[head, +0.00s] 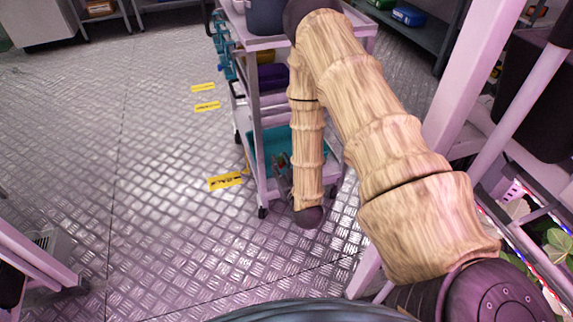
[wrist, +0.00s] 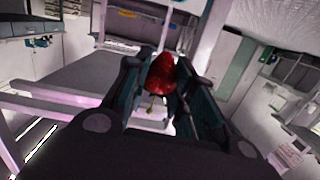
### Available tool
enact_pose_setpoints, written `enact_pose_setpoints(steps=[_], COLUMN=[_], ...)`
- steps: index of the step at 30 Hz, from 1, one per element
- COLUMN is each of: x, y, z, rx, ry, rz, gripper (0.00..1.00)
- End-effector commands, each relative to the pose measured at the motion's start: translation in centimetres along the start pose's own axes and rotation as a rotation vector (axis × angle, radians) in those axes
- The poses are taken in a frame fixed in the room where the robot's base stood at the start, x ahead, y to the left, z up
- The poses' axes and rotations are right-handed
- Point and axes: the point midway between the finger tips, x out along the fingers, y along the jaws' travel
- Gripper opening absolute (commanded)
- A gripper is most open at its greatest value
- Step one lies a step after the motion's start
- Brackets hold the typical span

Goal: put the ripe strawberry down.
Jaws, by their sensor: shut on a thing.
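A red strawberry (wrist: 161,76) shows in the wrist view, between the two fingers of my gripper (wrist: 163,88). My gripper is shut on it, with a finger on its left and a finger on its right. A thin stem hangs below the berry. No surface touches the berry in the wrist view. In the head view my arm reaches up and away over a cart, and I cannot make out the gripper or the strawberry there.
A wheeled cart (head: 255,185) with shelves stands behind my arm, a dark pot (head: 266,16) on its top. Pink rack posts (head: 468,75) and leafy plants (head: 557,245) are close on the right. The metal floor (head: 130,150) at the left is mostly clear.

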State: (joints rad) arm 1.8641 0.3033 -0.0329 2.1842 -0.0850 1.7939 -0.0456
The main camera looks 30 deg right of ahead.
Motion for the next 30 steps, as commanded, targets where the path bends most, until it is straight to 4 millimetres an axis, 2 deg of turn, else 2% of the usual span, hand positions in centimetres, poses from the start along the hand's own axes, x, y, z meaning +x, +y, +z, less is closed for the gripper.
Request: enact_pose_setpoints(steps=[1,6,16,20,30], x=[0.4,1.1,2.2,4.3,11.1], y=[0.8,2.6,4.0,4.5,6.0], z=[1.9,4.2,5.6,5.6,5.5], rx=[0.003,0.007,0.009,0.009,0.008], ry=[0.002,0.006,0.009,0.012,0.012], rz=[0.008,0.026,0.037,0.037,0.037], gripper=[0.17,0.17,0.17,0.17,0.17])
